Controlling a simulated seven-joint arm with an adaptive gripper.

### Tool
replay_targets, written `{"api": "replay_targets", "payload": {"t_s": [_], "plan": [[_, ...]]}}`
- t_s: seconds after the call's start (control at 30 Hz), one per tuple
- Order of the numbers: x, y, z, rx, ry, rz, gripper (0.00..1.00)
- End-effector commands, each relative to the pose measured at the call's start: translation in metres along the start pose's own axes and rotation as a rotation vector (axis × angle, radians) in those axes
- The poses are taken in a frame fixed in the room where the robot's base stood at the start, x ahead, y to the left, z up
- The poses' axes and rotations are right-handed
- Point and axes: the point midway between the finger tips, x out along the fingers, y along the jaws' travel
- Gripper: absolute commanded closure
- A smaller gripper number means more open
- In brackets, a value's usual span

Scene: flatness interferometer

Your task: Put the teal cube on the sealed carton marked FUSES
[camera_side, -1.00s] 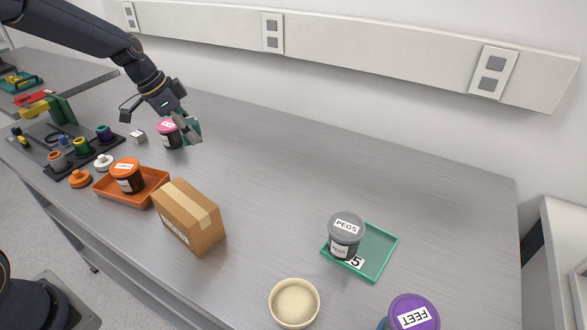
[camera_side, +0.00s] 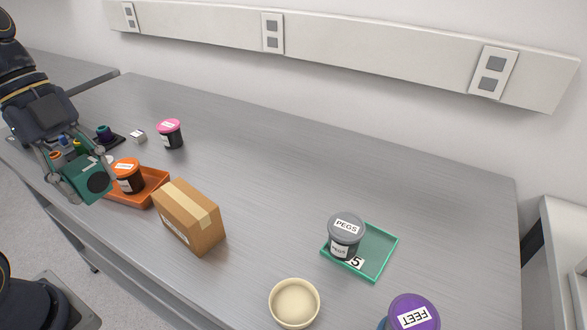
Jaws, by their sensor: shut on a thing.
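My gripper (camera_side: 80,172) is at the left of the side view, shut on the teal cube (camera_side: 84,180). The cube shows a dark round spot on one face and is held in front of the left end of the orange tray. The sealed cardboard carton (camera_side: 190,217) stands on the bench to the right of the cube, closed with pale tape along its top. A white label (camera_side: 175,231) is on its front side, but its text is too small to read. The cube and carton are apart.
The orange tray (camera_side: 152,193) holds an orange-lidded jar (camera_side: 128,175) just left of the carton. A pink-lidded jar (camera_side: 170,133) and a small white block (camera_side: 138,136) stand behind. A cream bowl (camera_side: 294,303), green tray (camera_side: 379,252) and grey PEGS jar (camera_side: 345,235) are to the right. The middle bench is clear.

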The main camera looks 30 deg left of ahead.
Motion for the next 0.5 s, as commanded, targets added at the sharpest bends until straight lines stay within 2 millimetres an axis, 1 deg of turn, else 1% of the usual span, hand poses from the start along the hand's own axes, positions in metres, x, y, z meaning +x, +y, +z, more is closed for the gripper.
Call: {"api": "replay_targets", "payload": {"t_s": [0.17, 0.33, 0.4, 0.5], "plan": [[0.017, -0.04, 0.004, -0.001, 0.004, 0.008, 1.0], [0.038, -0.087, 0.009, 0.0, 0.005, 0.007, 1.0], [0.053, -0.098, 0.014, -0.001, 0.005, 0.008, 1.0], [0.07, -0.114, 0.02, -0.001, 0.004, 0.006, 1.0]]}}
